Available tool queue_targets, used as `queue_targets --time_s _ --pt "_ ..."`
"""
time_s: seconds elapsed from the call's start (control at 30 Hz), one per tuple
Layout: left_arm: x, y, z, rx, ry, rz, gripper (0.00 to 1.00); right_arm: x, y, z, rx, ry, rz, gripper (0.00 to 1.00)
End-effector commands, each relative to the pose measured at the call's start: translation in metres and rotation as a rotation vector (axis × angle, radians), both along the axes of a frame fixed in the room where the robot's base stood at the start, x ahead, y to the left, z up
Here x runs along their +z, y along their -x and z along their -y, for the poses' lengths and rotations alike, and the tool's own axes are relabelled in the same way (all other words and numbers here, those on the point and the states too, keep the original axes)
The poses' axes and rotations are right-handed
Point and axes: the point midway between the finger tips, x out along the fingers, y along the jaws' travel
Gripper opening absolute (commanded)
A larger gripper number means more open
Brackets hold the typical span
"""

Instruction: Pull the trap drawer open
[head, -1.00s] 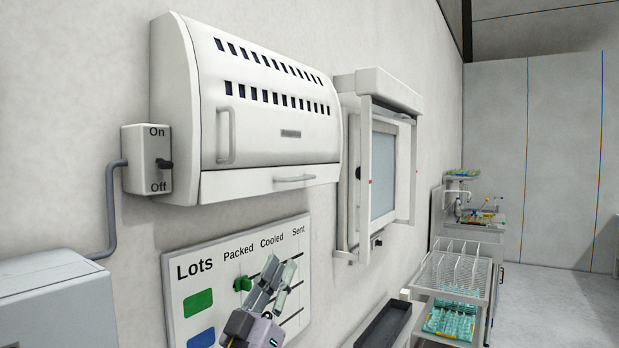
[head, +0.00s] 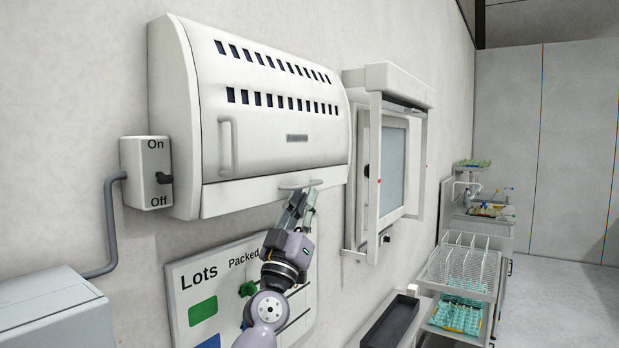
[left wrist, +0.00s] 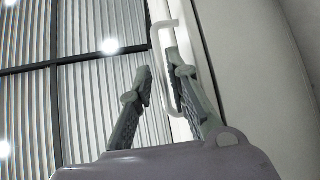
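The trap (head: 270,130) is a white, curved, slotted housing on the wall in the head view. Its drawer (head: 240,196) is the low front strip under the lid, and it looks shut. The drawer's handle (head: 298,184) is a pale horizontal bar near the strip's right part. My left gripper (head: 303,196) points up at this handle from below. In the left wrist view my left gripper (left wrist: 160,62) has its fingers apart, with the white handle (left wrist: 157,62) at the gap between them, close to the right finger. Whether they touch is unclear. My right gripper is out of view.
A second, vertical handle (head: 227,146) is on the trap's lid. An On/Off switch box (head: 146,173) sits left of the trap. A Lots board (head: 200,285) hangs below, behind my arm. A framed window hatch (head: 388,160) is on the wall to the right, above a dark tray (head: 390,322).

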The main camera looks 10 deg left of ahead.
Motion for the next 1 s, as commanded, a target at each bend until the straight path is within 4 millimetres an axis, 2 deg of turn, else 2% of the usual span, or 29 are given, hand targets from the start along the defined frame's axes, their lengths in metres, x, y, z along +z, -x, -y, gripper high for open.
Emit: queue_targets --time_s 0.03,0.23,0.4,0.63,0.9,1.0 --pt "0.009 -0.007 0.000 0.002 -0.002 0.000 0.17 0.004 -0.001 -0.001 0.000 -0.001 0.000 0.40" --pt "0.023 -0.024 0.004 0.001 -0.002 -0.001 0.17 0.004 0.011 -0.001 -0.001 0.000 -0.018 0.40" --pt "0.027 -0.029 0.004 0.002 0.000 -0.002 0.17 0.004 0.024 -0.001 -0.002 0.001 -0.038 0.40" --pt "0.027 -0.029 0.004 0.002 0.000 -0.001 0.17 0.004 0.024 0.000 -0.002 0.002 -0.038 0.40" --pt "0.027 -0.029 0.004 0.002 0.000 -0.001 0.00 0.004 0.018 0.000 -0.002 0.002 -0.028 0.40" --pt "0.027 -0.029 0.004 0.002 0.000 -0.002 0.00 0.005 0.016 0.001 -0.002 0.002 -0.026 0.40"
